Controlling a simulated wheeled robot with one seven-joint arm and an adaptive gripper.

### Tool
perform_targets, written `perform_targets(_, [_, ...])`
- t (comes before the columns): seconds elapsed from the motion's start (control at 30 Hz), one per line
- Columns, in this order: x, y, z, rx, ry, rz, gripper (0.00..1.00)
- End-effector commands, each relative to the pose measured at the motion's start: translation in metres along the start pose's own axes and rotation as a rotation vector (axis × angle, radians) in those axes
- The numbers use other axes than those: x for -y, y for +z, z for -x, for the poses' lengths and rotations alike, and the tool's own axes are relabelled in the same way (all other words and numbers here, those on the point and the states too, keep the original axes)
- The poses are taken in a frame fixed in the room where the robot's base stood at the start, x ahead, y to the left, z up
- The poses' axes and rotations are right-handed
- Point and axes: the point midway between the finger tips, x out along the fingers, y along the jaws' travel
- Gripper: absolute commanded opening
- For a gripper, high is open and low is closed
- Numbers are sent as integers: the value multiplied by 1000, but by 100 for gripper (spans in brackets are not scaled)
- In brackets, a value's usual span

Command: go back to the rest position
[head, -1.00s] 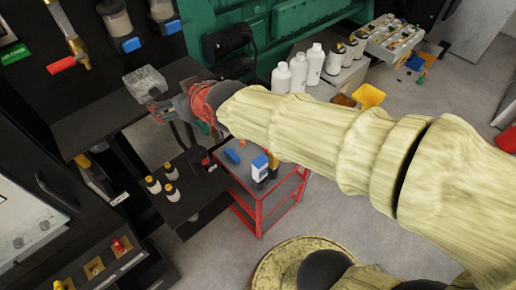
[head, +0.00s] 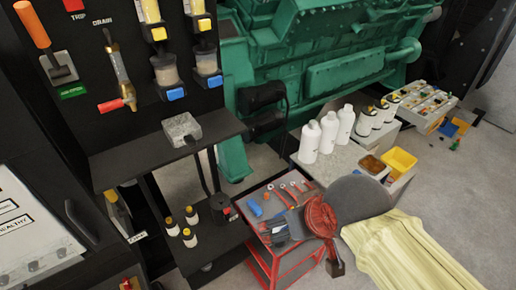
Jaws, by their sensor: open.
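My gripper (head: 288,222), grey with a red wrist part, is in front of the top of the red cart in the head view. It is open, and no held object shows. Its fingertips are hard to tell from the tools behind them. My arm, in a pale yellow sleeve (head: 405,255), comes in from the lower right corner.
A grey block (head: 182,130) lies on the black shelf (head: 125,165). The red cart (head: 285,268) carries tools and a blue item (head: 255,208). White bottles (head: 327,132) and a yellow bin (head: 400,160) stand to the right. The green genset (head: 320,45) is behind.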

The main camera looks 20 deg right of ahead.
Motion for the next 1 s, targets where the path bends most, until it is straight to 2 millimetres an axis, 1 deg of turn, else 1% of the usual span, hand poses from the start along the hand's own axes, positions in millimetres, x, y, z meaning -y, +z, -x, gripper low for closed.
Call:
perform_targets(0.03, [0,4,-8,0,0,0,90])
perform_targets(0.17, [0,16,-29,0,0,0,90])
perform_targets(0.9, [0,106,-200,0,-1,1,90])
perform_targets(1.0, [0,117,-219,0,-1,1,90])
